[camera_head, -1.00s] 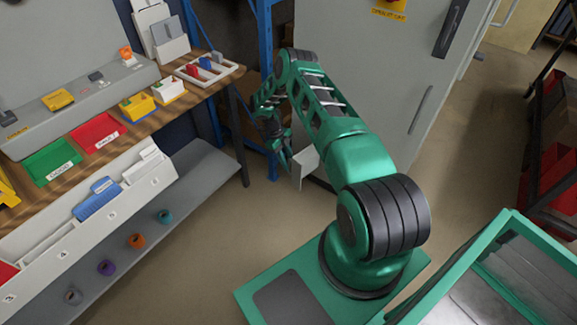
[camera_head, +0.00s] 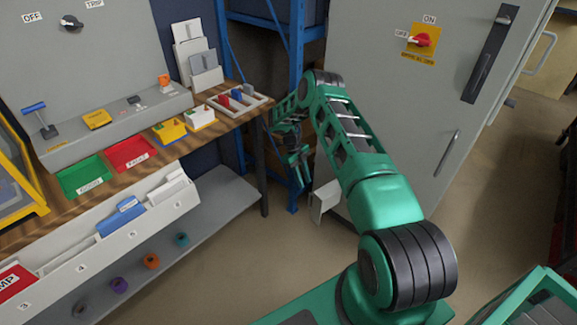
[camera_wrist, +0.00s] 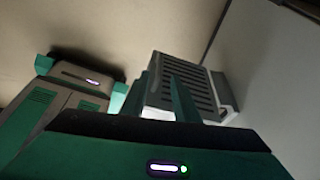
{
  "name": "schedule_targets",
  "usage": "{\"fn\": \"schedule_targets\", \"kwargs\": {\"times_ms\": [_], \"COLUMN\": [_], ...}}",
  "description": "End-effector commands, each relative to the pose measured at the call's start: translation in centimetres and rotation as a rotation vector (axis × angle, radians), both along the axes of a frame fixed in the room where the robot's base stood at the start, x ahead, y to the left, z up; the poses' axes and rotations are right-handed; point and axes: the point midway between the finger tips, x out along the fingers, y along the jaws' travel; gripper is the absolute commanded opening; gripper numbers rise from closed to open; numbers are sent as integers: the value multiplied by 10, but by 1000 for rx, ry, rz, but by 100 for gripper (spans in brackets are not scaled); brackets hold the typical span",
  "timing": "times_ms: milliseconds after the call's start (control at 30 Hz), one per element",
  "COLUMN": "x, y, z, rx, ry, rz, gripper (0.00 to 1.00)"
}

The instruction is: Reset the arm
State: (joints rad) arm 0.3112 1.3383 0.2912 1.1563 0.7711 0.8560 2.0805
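My green arm reaches from my base at the lower right to the gap between the workbench and the grey cabinet in the head view. My gripper (camera_head: 300,170) hangs at its end, pointing down, in front of the blue rack post. Its green fingers also show in the wrist view (camera_wrist: 175,95), in front of a grey slotted box (camera_wrist: 190,85). I see nothing clearly held.
The grey cabinet (camera_head: 390,110) with a red switch (camera_head: 422,40) stands right of the arm. A pale bracket-like piece (camera_head: 323,200) sits low beside my gripper. The wooden bench with green (camera_head: 83,175) and red (camera_head: 131,153) trays is on the left. Floor in front is clear.

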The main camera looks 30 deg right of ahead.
Motion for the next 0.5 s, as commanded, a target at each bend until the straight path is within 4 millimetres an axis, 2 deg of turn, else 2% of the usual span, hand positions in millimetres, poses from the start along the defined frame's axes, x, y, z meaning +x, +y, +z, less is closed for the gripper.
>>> {"fn": "schedule_targets", "kwargs": {"times_ms": [167, 267, 367, 500], "x": [0, 2, 5, 7], "y": [0, -1, -3, -8], "z": [0, 9, 32, 86], "rx": [0, 5, 18, 48], "ry": [0, -3, -6, -8], "rz": [1, 21, 84, 231], "gripper": [28, 28, 28, 28]}}
